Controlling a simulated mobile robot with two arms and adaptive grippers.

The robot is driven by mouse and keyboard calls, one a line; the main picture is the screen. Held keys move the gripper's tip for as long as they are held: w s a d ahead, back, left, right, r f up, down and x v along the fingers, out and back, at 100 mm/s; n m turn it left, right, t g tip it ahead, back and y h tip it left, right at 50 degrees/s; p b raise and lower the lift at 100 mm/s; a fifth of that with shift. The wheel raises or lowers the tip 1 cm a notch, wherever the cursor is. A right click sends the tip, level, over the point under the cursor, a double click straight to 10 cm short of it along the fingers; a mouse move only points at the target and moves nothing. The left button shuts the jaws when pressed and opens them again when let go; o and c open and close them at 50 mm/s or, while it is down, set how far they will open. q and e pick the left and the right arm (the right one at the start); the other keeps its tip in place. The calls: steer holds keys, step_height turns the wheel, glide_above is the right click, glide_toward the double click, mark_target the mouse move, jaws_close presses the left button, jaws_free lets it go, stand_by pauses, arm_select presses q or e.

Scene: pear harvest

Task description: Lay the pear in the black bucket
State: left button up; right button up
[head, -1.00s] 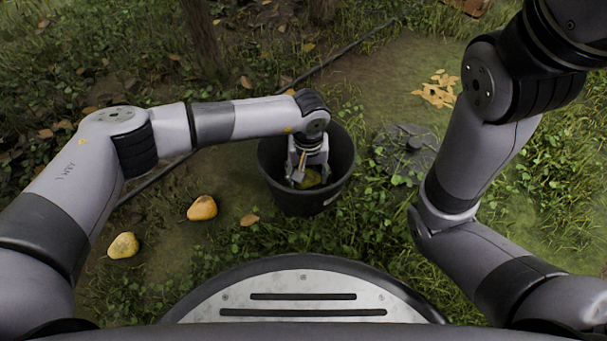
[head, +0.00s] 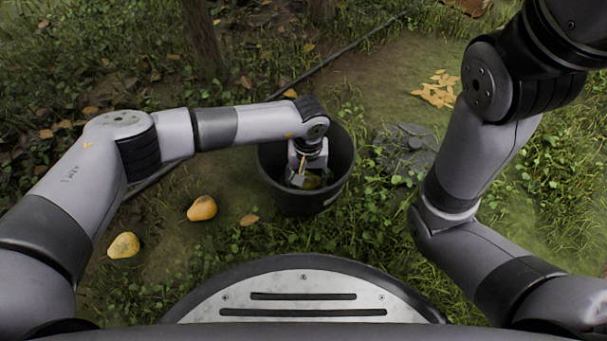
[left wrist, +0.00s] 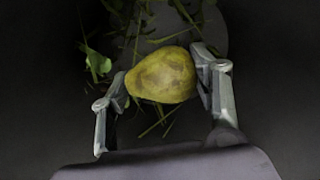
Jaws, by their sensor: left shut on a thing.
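The black bucket (head: 338,165) stands on the ground in front of my base, open side up. My left arm reaches over its rim, and my left gripper (head: 304,180) is down inside it. The left gripper is shut on a yellow-green pear (left wrist: 162,75), which lies between the two fingers in the left wrist view. The pear also shows in the head view (head: 312,182), partly hidden by the gripper. Leaves and stems lie around and below the pear on the bucket's floor; I cannot tell whether the pear touches it. My right gripper is out of view.
Two more pears lie on the ground left of the bucket, one nearer (head: 202,208) and one farther left (head: 124,245). Tree trunks stand at the back.

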arm_select(q)
steer(key=shift+f, duration=0.65)
steer(key=o, duration=1.3)
steer(key=shift+r, duration=0.1)
